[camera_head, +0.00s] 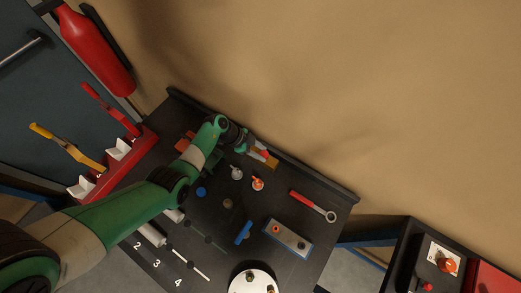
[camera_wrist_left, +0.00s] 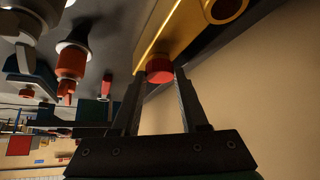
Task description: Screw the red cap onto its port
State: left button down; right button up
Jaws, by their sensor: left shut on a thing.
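The red cap (camera_wrist_left: 159,71) is between the fingertips of my left gripper (camera_wrist_left: 158,78), which is shut on it. The cap is right against the near side of a yellow block (camera_wrist_left: 180,30). I cannot tell whether its thread is engaged; the port under it is hidden. The block has a round yellow fitting (camera_wrist_left: 224,8) with a dark opening. In the head view, my left gripper (camera_head: 256,149) reaches the yellow block (camera_head: 268,161) at the bench's back edge, with a bit of red beside it. My right gripper is in neither view.
Close by stand an orange-topped fitting (camera_head: 257,184) and a grey one (camera_head: 236,173). A red-handled wrench (camera_head: 312,206) and a grey block with an orange spot (camera_head: 287,239) lie to the right. A raised dark edge (camera_head: 300,172) runs behind the block.

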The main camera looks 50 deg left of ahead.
pick_arm(q)
jog(key=m+g+h+b, duration=0.1)
jog(key=m+b, duration=0.1)
jog(key=shift+f+m+b, duration=0.1)
jog(key=shift+m+b, duration=0.2)
jog(key=shift+b, duration=0.1)
jog(key=shift+g, duration=0.3)
jog(key=shift+m, duration=0.3)
jog(key=shift+w+b, duration=0.1)
jog(key=shift+b, duration=0.45)
jog(key=m+g+b, duration=0.1)
jog(key=m+b, duration=0.1)
jog(key=b, duration=0.1)
jog(key=shift+h, duration=0.4)
jog(key=shift+m+g+b, duration=0.35)
jog(key=shift+m+g, duration=0.05)
jog(key=shift+r, duration=0.2)
